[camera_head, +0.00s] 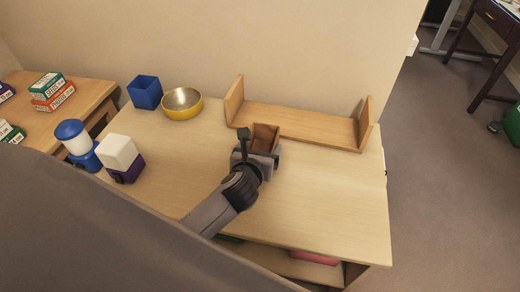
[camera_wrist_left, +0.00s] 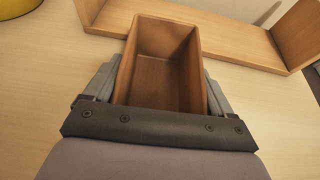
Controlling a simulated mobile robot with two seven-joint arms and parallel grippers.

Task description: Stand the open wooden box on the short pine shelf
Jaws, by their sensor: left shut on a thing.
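The open wooden box (camera_head: 265,137) is small and brown with its open top facing up. My left gripper (camera_head: 260,155) is shut on it, with one finger on each side; the box also shows between the fingers in the left wrist view (camera_wrist_left: 163,62). The short pine shelf (camera_head: 300,123) stands at the back of the desk against the wall, with an upright panel at each end. It also shows behind the box in the left wrist view (camera_wrist_left: 225,42). The box is at the shelf's front edge, left of its middle; I cannot tell whether they touch. The shelf's visible board is bare.
A blue square cup (camera_head: 145,92) and a golden bowl (camera_head: 182,103) stand left of the shelf. A blue-and-white container (camera_head: 76,141) and a white-and-purple one (camera_head: 120,158) stand at the desk's left. The desk (camera_head: 325,200) is clear at the right front.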

